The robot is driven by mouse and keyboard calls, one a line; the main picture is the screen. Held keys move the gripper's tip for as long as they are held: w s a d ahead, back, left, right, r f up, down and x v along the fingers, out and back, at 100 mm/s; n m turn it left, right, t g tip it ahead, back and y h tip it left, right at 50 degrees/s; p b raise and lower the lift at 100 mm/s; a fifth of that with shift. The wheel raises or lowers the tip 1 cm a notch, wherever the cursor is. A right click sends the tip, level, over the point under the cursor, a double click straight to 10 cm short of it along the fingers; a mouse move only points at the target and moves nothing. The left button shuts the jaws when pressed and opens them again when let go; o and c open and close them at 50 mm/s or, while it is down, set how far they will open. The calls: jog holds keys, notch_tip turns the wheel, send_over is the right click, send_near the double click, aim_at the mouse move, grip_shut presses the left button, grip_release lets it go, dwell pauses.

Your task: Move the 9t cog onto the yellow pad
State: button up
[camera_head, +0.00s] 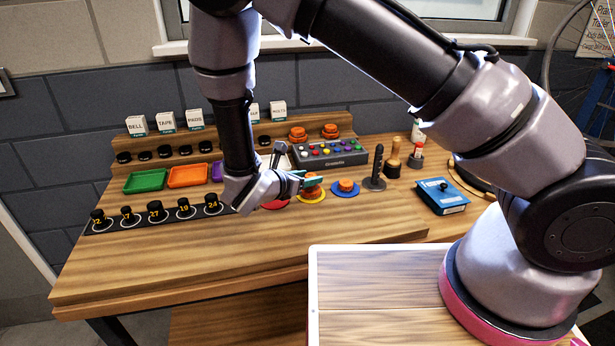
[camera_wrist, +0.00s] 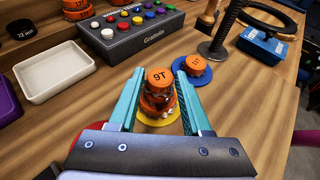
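The orange 9t cog (camera_wrist: 158,77) is at the top of a pile of orange pieces over the yellow pad (camera_wrist: 154,121). The yellow pad also shows in the head view (camera_head: 311,201), partly covered by the orange pieces. My gripper (camera_wrist: 160,74) is open, with one teal finger on each side of the 9t cog. Small gaps show between the cog and the fingertips. In the head view my gripper (camera_head: 314,180) is right at the orange pieces and hides part of them. How the lower pieces sit is hard to tell.
A blue pad (camera_head: 345,195) with an orange cog (camera_head: 346,185) is just right of the yellow pad. A red pad (camera_head: 276,205) is to its left. A dark upright post (camera_head: 376,165) and a grey button box (camera_head: 330,155) stand behind. The front bench is clear.

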jog(key=shift+o, duration=1.1)
